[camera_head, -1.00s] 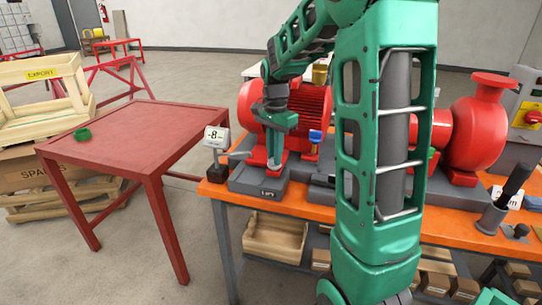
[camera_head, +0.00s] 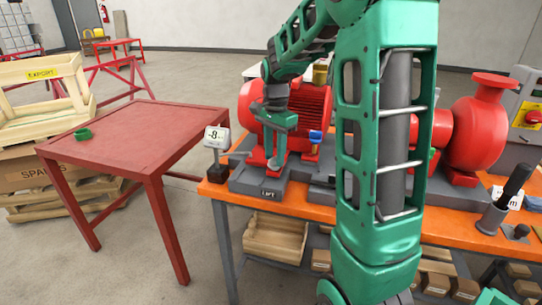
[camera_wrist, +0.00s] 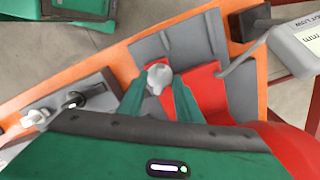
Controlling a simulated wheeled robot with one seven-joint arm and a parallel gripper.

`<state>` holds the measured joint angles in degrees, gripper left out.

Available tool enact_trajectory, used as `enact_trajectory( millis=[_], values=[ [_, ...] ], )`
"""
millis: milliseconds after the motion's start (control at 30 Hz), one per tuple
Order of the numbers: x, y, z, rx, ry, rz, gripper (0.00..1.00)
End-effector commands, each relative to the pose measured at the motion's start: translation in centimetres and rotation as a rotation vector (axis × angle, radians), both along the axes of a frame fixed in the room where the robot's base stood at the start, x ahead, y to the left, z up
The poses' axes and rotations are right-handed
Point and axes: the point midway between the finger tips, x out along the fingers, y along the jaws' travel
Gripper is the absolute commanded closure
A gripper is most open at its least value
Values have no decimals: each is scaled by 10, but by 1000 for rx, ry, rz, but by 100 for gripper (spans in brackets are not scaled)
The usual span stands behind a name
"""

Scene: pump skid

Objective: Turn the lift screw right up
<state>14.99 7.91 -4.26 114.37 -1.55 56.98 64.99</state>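The lift screw (camera_wrist: 159,74) shows in the wrist view as a small grey round head over the red foot and grey base. My gripper (camera_wrist: 160,80) points down at it, one green finger on each side of the head. The fingertips are very close to the head; I cannot tell whether they touch it. In the head view my gripper (camera_head: 276,160) is at the left end of the red motor, above the LIFT label (camera_head: 268,193). The screw cannot be made out there.
A gauge (camera_head: 216,137) reading about -8 stands left of my gripper, its arm reaching toward the motor foot. It also shows in the wrist view (camera_wrist: 295,40). The red motor (camera_head: 310,105) is close behind my gripper. The red table (camera_head: 140,130) at left is mostly clear.

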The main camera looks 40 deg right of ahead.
Motion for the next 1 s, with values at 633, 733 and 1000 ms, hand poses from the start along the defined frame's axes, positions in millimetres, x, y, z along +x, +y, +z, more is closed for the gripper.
enact_trajectory(
  millis=[633, 733, 1000],
  values=[
    [1, 0, 86, -1, -2, 0, 69],
    [1, 0, 97, -1, -1, 0, 69],
    [0, 0, 107, 0, 1, 0, 69]
  ],
)
